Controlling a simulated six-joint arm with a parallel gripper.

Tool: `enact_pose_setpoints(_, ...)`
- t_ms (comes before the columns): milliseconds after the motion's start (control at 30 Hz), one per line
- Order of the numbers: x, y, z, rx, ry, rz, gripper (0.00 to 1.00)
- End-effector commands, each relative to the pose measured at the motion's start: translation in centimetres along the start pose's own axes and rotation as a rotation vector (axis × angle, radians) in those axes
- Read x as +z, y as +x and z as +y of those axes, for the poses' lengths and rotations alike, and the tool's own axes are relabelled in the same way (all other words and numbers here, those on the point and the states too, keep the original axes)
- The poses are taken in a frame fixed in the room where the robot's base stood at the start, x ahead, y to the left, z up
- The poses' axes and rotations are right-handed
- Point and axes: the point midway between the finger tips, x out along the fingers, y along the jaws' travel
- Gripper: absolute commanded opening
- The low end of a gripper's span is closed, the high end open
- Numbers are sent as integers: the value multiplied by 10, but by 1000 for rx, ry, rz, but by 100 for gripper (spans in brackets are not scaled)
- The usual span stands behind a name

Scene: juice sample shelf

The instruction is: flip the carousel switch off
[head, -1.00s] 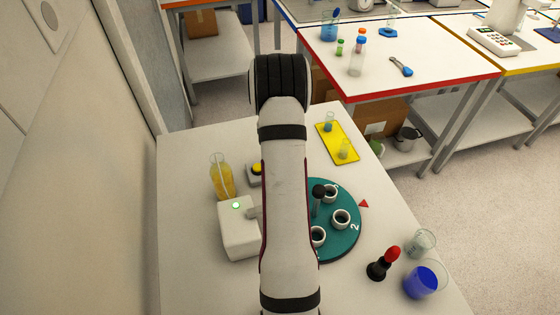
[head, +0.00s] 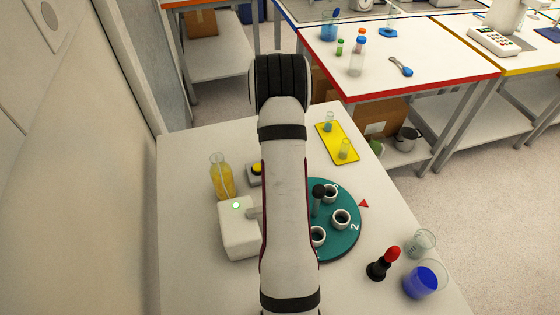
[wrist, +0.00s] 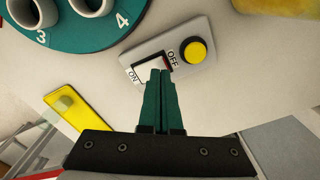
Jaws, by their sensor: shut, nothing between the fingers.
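The carousel switch is a white rocker with ON and OFF labels on a grey box (wrist: 187,35) in the wrist view. A yellow round button (wrist: 194,51) sits at its OFF end. My gripper (wrist: 160,72) is shut and empty, its green fingertips over the rocker near the middle; I cannot tell whether they touch it. The fingers hide part of the rocker. In the head view my arm covers most of the box, and only its yellow button (head: 257,169) and left edge show. The teal carousel (head: 347,247) with white cup holders stands right of my arm.
A bottle of yellow liquid (head: 221,177) and a white device with a lit green light (head: 239,237) stand left of my arm. A yellow mat (head: 333,134) with small vials lies behind the carousel. A red-topped black object (head: 381,265) and a blue-filled beaker (head: 421,282) are front right.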

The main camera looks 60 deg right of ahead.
Motion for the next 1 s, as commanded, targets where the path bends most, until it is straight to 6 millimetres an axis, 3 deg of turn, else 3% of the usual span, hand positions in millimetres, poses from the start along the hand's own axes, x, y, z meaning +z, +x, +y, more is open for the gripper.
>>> enact_pose_setpoints(1000,0,14,0,0,0,-1,0)
